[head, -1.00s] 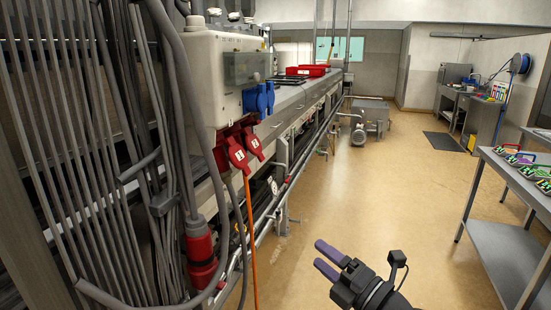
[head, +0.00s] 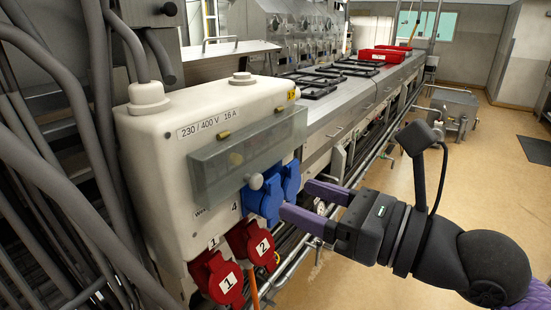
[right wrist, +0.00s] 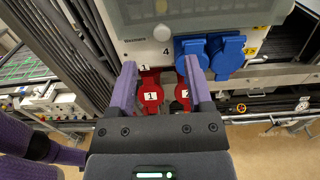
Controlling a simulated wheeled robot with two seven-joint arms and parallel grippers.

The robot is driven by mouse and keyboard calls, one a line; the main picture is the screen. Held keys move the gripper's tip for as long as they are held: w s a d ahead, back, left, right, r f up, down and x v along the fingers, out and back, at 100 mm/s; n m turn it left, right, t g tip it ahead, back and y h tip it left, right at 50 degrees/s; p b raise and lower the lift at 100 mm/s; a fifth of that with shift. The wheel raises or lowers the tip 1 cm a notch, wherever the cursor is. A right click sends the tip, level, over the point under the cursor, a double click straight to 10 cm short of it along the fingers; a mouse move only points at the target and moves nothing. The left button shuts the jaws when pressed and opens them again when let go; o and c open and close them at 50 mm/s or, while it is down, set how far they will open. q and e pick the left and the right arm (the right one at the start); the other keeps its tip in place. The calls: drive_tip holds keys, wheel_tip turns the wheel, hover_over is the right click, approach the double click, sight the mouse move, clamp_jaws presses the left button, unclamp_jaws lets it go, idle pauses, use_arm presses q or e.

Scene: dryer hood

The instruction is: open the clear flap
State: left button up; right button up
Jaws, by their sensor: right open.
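The clear flap (head: 236,160) is a greenish see-through cover on the front of a white power box (head: 165,150). It looks closed, and a small round knob (head: 255,181) sits at its lower edge. In the right wrist view the flap (right wrist: 185,10) is cut off by the top edge, with the knob (right wrist: 163,33) below it. My right gripper (head: 298,202) is open and empty, its purple fingers pointing at the box just right of the blue sockets. The wrist view shows the fingers (right wrist: 160,82) spread below the knob. My left gripper is not in view.
Blue socket covers (head: 265,198) hang directly below and right of the knob. Red socket covers (head: 217,278) marked 1 and 2 hang lower. Thick grey cables (head: 75,120) run along the left. A long metal counter (head: 365,85) extends behind; open floor lies to the right.

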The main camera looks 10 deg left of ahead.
sight(260, 181)
drive_tip(key=p+x, duration=0.1)
drive_tip(key=x, duration=0.4)
drive_tip(key=shift+w+a+r+p, duration=0.1)
drive_tip(key=shift+w+a+p, duration=0.15)
drive_tip(key=shift+p, duration=0.1)
drive_tip(key=shift+a, duration=0.25)
drive_tip(key=shift+w, duration=0.1)
drive_tip(key=shift+c, duration=0.8)
clamp_jaws()
